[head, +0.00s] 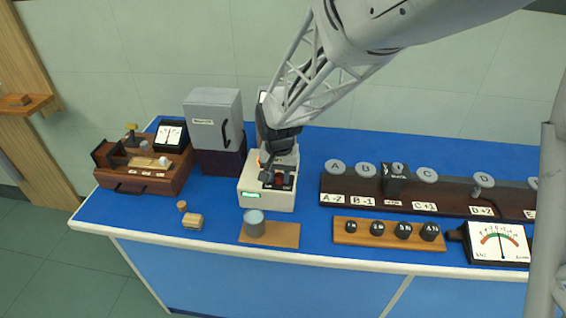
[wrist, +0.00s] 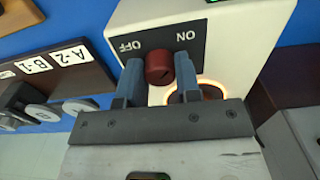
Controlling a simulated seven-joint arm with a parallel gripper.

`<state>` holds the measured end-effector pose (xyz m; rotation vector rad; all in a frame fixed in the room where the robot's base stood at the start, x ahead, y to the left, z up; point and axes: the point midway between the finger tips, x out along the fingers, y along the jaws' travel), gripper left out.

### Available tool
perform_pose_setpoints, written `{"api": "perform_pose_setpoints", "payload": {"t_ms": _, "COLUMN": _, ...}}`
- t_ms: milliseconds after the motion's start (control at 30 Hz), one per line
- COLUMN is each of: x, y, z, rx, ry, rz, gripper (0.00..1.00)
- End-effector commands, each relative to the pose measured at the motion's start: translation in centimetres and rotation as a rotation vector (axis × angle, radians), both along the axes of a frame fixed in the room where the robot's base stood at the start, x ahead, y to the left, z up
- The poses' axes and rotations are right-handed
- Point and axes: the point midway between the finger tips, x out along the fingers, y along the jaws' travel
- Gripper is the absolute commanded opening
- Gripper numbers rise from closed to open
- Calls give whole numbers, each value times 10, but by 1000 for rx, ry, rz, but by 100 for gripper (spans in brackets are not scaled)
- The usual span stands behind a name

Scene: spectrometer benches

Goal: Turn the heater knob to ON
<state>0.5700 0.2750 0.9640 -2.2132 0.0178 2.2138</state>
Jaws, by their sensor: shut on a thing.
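The heater (head: 266,201) is a cream box with a green display, standing in the left middle of the blue bench. Its dark red knob (wrist: 158,67) sits on a black plate lettered OFF and ON, which appears upside down in the wrist view. My gripper (wrist: 157,72) is shut on the knob, one blue-grey finger on each side. In the head view my gripper (head: 275,176) reaches the heater from above and partly covers the knob area. I cannot make out a pointer mark on the knob. An orange glowing ring (wrist: 211,82) shows on the heater beside the knob.
A grey-doored cabinet (head: 213,118) stands left of the heater. A metal cup (head: 255,223) on a wooden board is in front. A dark rail with labelled discs (head: 428,205), a weight block (head: 388,236) and a dial meter (head: 499,243) lie to the right.

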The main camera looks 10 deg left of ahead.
Motion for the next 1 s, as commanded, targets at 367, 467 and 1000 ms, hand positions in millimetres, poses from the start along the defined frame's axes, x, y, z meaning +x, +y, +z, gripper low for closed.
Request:
{"api": "perform_pose_setpoints", "payload": {"t_ms": 367, "x": 0, "y": 0, "z": 0, "rx": 0, "ry": 0, "rz": 1, "gripper": 57}}
{"api": "perform_pose_setpoints", "payload": {"t_ms": 467, "x": 0, "y": 0, "z": 1, "rx": 0, "ry": 0, "rz": 1, "gripper": 57}}
{"api": "perform_pose_setpoints", "payload": {"t_ms": 1000, "x": 0, "y": 0, "z": 48, "rx": 1, "ry": -2, "rz": 1, "gripper": 57}}
